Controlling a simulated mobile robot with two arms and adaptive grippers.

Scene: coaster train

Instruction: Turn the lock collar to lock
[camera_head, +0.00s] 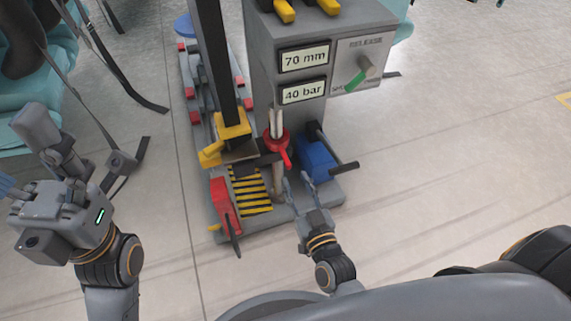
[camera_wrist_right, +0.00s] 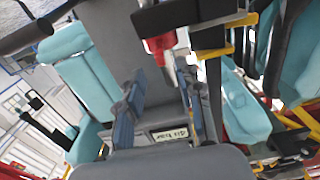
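The red collar (camera_head: 276,144) with a short red handle sits around a pale upright rod at the front of the grey machine. I take it to be the lock collar; its lock marking is not readable. My right gripper (camera_head: 298,180) is open and empty, below and slightly right of the collar, apart from it. In the right wrist view its two fingers (camera_wrist_right: 164,105) stand apart, and a red part (camera_wrist_right: 160,44), probably the collar or its handle, shows beyond them. My left gripper (camera_head: 62,180) is far left, away from the machine; its finger opening is unclear.
The machine (camera_head: 262,75) carries "70 mm" and "40 bar" labels and a release knob (camera_head: 366,67) with a green pointer. A blue block (camera_head: 317,157) with a dark bar is close right of the collar. A red lever (camera_head: 224,205) and striped plate (camera_head: 250,190) are left. Floor is clear at right.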

